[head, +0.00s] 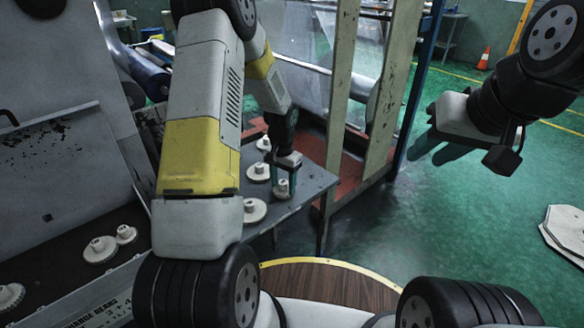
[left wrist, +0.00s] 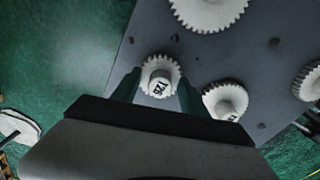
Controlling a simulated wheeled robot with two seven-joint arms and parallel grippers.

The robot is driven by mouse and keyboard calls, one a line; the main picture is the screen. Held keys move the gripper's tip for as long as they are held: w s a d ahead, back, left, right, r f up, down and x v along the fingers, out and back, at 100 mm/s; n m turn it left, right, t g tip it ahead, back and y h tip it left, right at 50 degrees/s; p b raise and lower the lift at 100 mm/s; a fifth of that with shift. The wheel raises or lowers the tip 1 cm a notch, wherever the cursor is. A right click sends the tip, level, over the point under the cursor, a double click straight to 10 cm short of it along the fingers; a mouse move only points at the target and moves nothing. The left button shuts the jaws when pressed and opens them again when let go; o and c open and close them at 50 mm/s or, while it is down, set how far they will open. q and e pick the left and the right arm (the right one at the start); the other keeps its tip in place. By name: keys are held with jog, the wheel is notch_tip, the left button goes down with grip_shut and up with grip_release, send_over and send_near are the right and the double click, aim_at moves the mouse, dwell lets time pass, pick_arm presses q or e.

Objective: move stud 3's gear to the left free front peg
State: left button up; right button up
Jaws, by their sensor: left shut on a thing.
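My left gripper (head: 284,176) reaches down over the grey table and is shut on a small cream gear (head: 283,188) near its right edge. In the left wrist view, my left gripper (left wrist: 157,92) has one finger on each side of this gear (left wrist: 160,76), whose hub bears a dark marking. I cannot tell whether the gear touches the tabletop. My right gripper (head: 438,148) hangs empty over the green floor, its dark fingers apart. Stud numbers are not readable, and I cannot make out a bare front peg.
The grey table (head: 312,182) also carries gears at the front (head: 254,211), middle (head: 257,173) and back (head: 264,143). More gears (head: 100,249) lie on the dark bench at left, near a partly hidden sign (head: 102,312). A post (head: 340,100) stands behind the table.

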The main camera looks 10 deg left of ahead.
pick_arm(q)
jog(key=shift+f, duration=0.3)
jog(key=o, duration=1.5)
notch_tip(320, 180, up, 8)
jog(key=shift+f, duration=0.2)
jog(key=s+r+n+t, duration=0.15)
jog(key=s+r, duration=0.25)
jog(key=r, duration=0.7)
jog(key=s+r+t, duration=0.1)
jog(key=s+r, duration=0.4)
jog(key=s, duration=0.1)
jog(key=s+d+r+n+t+h, duration=0.1)
jog(key=s+r+t, duration=0.1)
jog(key=s+r, duration=0.3)
jog(key=s+d+r+n+t+h, duration=0.1)
jog(key=s+r, duration=0.4)
jog(key=s, duration=0.4)
jog(key=shift+s+d+n+t, duration=0.1)
jog(key=shift+s+n+t, duration=0.15)
jog(key=shift+t, duration=0.1)
